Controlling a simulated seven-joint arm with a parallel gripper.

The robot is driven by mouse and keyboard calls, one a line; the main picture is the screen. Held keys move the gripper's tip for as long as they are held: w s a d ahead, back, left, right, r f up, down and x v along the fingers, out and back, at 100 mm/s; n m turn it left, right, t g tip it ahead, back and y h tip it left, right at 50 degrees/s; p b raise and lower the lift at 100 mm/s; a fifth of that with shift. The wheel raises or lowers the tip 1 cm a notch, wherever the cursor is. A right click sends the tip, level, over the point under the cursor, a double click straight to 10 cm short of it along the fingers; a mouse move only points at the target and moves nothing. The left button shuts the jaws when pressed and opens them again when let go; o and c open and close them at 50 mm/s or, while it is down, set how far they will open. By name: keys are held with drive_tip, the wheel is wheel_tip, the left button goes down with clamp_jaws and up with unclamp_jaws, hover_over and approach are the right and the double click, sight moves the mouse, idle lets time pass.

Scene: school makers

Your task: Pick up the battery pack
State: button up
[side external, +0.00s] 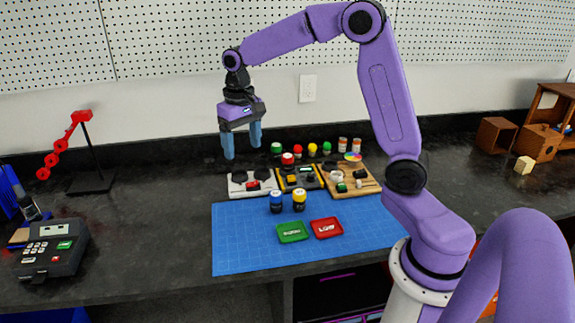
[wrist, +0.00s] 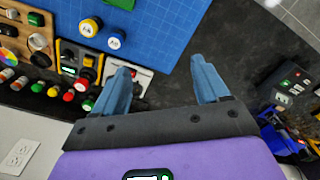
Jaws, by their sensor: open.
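My gripper (side external: 242,150) is open and empty, its blue fingers pointing down, high above the back left of the bench. In the wrist view my gripper (wrist: 160,65) has its fingers wide apart with nothing between them. I cannot tell for sure which thing is the battery pack. Small modules stand on three boards: a white board (side external: 237,188), a dark board with yellow parts (side external: 301,180) and a wooden board (side external: 362,190). The white board (wrist: 143,76) is partly hidden by a finger in the wrist view. A blue-topped cylinder (side external: 276,201) and a yellow-topped cylinder (side external: 299,200) stand in front.
A blue cutting mat (side external: 245,245) bears a green tray (side external: 292,232) and a red tray marked LOW (side external: 327,228). Several coloured knobs or jars line the back. A dark device (side external: 50,248) and a red-jointed stand (side external: 88,183) are left; wooden boxes (side external: 497,135) are right.

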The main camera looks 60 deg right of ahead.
drive_tip(key=w+d+f+m, duration=0.1)
drive_tip(key=w+d+m, duration=0.25)
drive_tip(key=d, duration=0.35)
drive_tip(key=w+d+f+m, duration=0.1)
drive_tip(key=w+d+m, duration=0.25)
drive_tip(key=d, duration=0.35)
drive_tip(key=m, duration=0.5)
hover_over(288, 156)
wheel_tip(288, 156, down, 3)
wheel_tip(288, 156, down, 17)
drive_tip(key=shift+w+f, duration=0.1)
drive_tip(key=shift+f, duration=0.05)
drive_tip(key=c, duration=1.3)
drive_tip(key=shift+c, duration=0.2)
